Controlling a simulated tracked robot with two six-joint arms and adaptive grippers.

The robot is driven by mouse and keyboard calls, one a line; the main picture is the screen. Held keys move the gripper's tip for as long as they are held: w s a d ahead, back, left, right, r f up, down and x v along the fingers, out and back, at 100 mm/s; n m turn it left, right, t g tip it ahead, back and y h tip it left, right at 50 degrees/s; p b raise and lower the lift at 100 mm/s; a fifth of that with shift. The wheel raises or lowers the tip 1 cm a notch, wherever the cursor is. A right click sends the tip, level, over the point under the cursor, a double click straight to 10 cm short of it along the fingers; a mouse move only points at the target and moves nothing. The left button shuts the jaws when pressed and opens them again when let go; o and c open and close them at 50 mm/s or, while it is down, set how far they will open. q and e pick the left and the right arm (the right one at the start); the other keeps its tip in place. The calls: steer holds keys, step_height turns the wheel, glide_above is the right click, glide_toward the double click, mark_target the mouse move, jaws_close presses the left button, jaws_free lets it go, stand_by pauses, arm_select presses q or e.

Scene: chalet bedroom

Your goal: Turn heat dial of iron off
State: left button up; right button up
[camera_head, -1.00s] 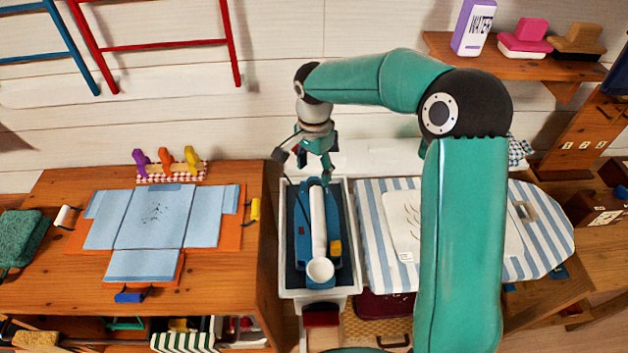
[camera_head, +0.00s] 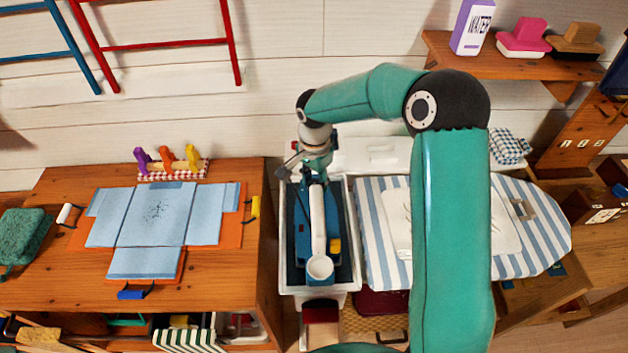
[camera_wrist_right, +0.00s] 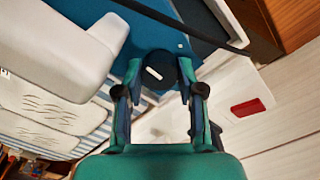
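The iron (camera_head: 302,232), blue with a white handle, lies in a white bin-like holder (camera_head: 284,275) in the head view. Its blue body (camera_wrist_right: 150,38) and the white handle (camera_wrist_right: 75,50) fill the upper left of the right wrist view. The heat dial (camera_wrist_right: 160,72) is a dark round knob with a short white mark. My right gripper (camera_head: 318,178) is low over the iron's far end. In the wrist view its fingers (camera_wrist_right: 159,68) stand on either side of the dial, open, with small gaps; contact is not clear. My left gripper is out of view.
A striped ironing board (camera_head: 535,240) with a folded white cloth stands to the right. A wooden table (camera_head: 55,285) with a blue folded garment is to the left. A dark cord (camera_wrist_right: 185,22) crosses the wrist view near the dial. The wall is close behind.

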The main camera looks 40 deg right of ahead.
steer(key=shift+c, duration=1.3)
